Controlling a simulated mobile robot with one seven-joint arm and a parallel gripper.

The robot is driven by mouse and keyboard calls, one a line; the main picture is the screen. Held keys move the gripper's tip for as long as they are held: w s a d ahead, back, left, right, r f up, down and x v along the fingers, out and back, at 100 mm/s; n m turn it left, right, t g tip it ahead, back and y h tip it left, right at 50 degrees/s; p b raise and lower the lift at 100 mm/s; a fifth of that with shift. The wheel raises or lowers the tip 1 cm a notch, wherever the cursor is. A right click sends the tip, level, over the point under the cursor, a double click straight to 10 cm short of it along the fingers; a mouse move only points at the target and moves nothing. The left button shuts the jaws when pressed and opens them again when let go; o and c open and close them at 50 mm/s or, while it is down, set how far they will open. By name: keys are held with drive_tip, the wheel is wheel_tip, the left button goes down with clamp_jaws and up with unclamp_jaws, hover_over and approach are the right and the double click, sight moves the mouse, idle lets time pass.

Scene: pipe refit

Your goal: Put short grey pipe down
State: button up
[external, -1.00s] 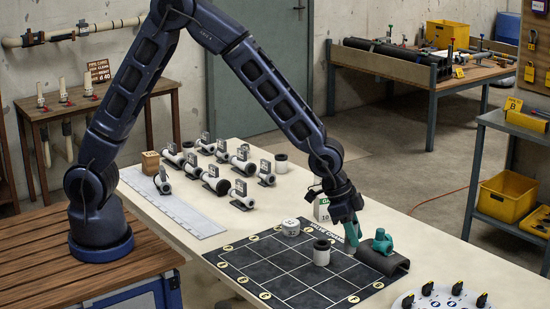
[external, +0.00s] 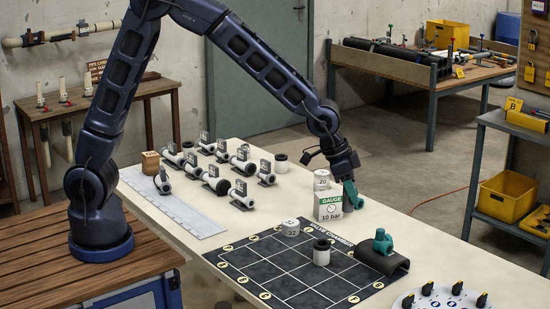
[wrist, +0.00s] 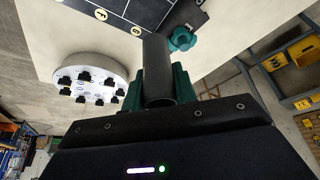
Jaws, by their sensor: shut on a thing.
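My gripper (external: 352,196) has teal fingers and is over the far right part of the cream table, beside the gauge box. In the wrist view my gripper (wrist: 158,92) is shut around a short dark grey pipe (wrist: 157,70), which sticks out past the fingers. In the external view the pipe is hidden or too small to make out. I cannot tell whether it touches the table.
The white gauge box (external: 330,208) stands just left of my gripper, with a white cap (external: 321,180) at its top. A black grid mat (external: 265,262) bears two fittings. A teal valve (external: 382,242) sits on a dark half-pipe (external: 395,262). A knobbed disc (wrist: 95,63) is nearby.

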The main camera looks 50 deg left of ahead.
drive_tip(key=w+a+n+y, duration=0.1)
drive_tip(key=w+a+n, duration=0.25)
drive_tip(key=a, duration=0.45)
drive_tip(key=w+a+f+n+t+y, duration=0.1)
drive_tip(key=w+a+n, duration=0.25)
drive_tip(key=a, duration=0.45)
drive_tip(key=w+a+n+y, duration=0.15)
drive_tip(key=w+a, duration=0.25)
drive_tip(key=a, duration=0.4)
drive_tip(key=a+r+n+g+y, duration=0.2)
drive_tip(key=a+n, duration=0.7)
drive_tip(key=a, duration=1.4)
drive_tip(key=shift+t+y, duration=0.4)
drive_tip(key=shift+y, duration=0.05)
wheel_tip(320, 180, down, 20)
drive_tip(key=shift+w+f, duration=0.1)
drive_tip(key=shift+w, duration=0.05)
drive_tip(key=o, duration=0.7)
drive_tip(key=shift+o, duration=1.3)
